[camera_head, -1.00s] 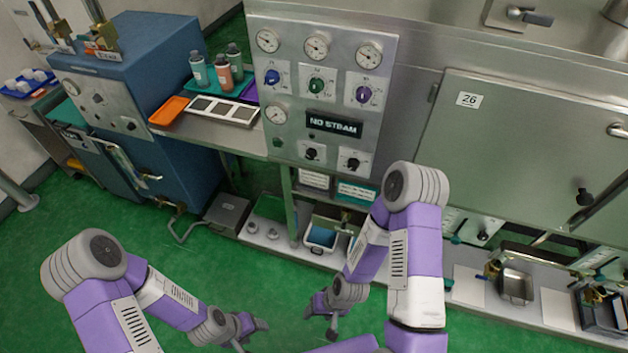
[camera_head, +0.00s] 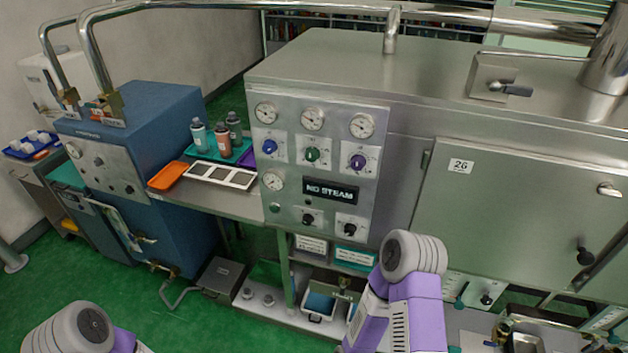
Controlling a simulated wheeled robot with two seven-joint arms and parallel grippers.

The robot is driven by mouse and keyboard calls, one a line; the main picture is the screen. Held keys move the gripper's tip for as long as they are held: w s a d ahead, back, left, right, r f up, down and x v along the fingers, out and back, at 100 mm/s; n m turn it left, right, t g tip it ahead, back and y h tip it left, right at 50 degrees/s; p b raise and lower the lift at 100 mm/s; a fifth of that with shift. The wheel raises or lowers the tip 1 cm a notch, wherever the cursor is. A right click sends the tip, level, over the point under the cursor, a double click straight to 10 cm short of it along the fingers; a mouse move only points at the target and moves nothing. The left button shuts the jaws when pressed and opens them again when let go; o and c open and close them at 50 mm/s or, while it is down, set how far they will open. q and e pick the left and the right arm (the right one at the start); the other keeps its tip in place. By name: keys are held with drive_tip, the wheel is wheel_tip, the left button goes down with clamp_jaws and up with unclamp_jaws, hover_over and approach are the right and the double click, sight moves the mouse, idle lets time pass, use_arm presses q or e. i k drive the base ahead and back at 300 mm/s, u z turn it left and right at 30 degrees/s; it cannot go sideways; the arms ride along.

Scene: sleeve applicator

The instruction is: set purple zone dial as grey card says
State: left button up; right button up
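The purple zone dial (camera_head: 357,162) is the rightmost of three coloured dials in a row on the steel control panel (camera_head: 377,190), with a round gauge above it. A green dial (camera_head: 312,155) and a blue dial (camera_head: 269,147) are to its left. The scale marks are too small to read. Two small cards hang below the panel: a pale grey-white card (camera_head: 311,244) and a teal-edged card (camera_head: 353,257); their text is too small to read. Neither gripper shows in this view; only parts of my arms appear at the bottom, apart from the panel.
A display reading "NO STEAM" (camera_head: 330,191) and two black knobs sit below the dials. A steel door marked 26 (camera_head: 520,210) stands right.

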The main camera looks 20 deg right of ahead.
sight(358, 162)
drive_tip(key=u, duration=1.85)
drive_tip(key=i, duration=0.95)
drive_tip(key=z, duration=2.55)
